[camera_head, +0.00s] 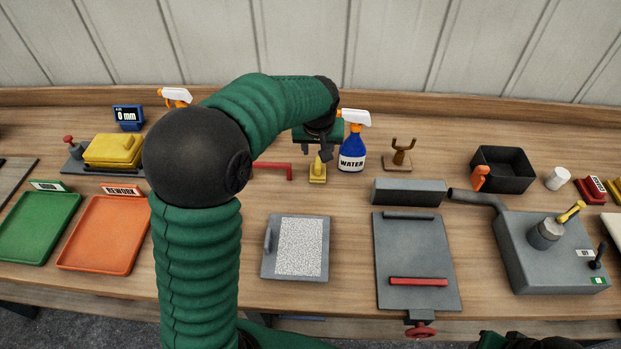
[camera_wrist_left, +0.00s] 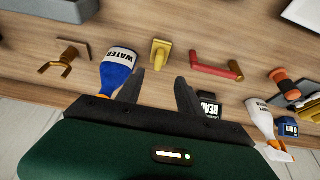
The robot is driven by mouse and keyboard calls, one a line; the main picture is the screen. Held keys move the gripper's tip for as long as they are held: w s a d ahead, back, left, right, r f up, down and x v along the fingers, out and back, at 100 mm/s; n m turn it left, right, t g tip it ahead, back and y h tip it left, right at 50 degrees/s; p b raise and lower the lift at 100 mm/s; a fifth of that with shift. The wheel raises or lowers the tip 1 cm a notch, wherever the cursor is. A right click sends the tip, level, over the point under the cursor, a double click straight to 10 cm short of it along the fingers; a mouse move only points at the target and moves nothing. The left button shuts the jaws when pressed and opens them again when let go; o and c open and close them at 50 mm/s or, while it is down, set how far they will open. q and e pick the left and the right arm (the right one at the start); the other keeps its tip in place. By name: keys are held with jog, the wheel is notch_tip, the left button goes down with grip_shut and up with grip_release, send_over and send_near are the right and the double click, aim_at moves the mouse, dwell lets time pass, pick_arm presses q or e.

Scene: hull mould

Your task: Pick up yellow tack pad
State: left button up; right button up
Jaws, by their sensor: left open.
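The yellow tack pad (camera_head: 318,172) stands on the bench in the middle, a small yellow base with an upright yellow grip. In the left wrist view the pad (camera_wrist_left: 160,54) lies beyond the fingers, a little left of the gap between them. My left gripper (camera_head: 319,152) is open and empty, above and just behind the pad, apart from it. Its two dark fingers (camera_wrist_left: 170,80) point toward the bench in the left wrist view. My right gripper does not show; only dark parts of mine appear at the bottom right edge of the head view.
A blue WATER spray bottle (camera_head: 351,150) stands close right of the pad, and a red handle (camera_head: 275,168) lies close left. A brown forked stand (camera_head: 398,157) is farther right. A speckled grey board (camera_head: 297,248) lies in front, with bare bench between.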

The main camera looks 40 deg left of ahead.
pick_arm(q)
send_near(318, 166)
jog(key=x, duration=0.5)
jog(key=shift+w+a, duration=0.1)
jog(key=shift+a, duration=0.15)
jog(key=shift+w+a+f, duration=0.1)
jog(key=shift+a+f, duration=0.1)
jog(key=shift+f, duration=0.05)
jog(key=x, duration=0.2)
jog(key=d+x, duration=0.1)
jog(key=x, duration=0.2)
jog(key=shift+f+p, duration=0.2)
jog(key=shift+p, duration=0.15)
jog(key=shift+a, duration=0.2)
jog(key=c, duration=0.5)
grip_shut()
